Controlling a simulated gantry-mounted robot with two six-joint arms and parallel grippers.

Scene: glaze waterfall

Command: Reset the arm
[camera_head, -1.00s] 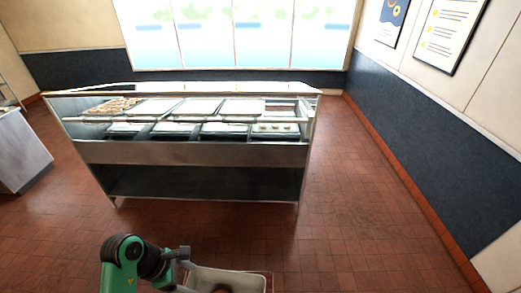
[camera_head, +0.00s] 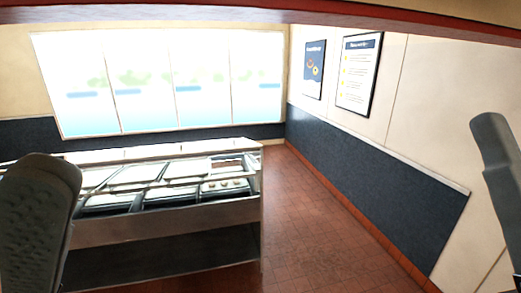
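Neither of my grippers can be made out in the head view. Dark grey rounded parts, which seem to be my own, stand close to the camera at the left and right edges. Their fingertips, if any, are not seen. The display case (camera_head: 200,220) stands at the lower left, with glass and metal edges. Dark trays (camera_head: 160,195) with pale contents sit on its shelves. The left grey part hides the case's left end.
Red tiled floor (camera_head: 320,235) lies open to the right of the case. A dark blue wall panel (camera_head: 370,180) runs along the right, below two posters (camera_head: 358,75). Bright windows (camera_head: 160,85) fill the back wall. A red-edged beam crosses the top.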

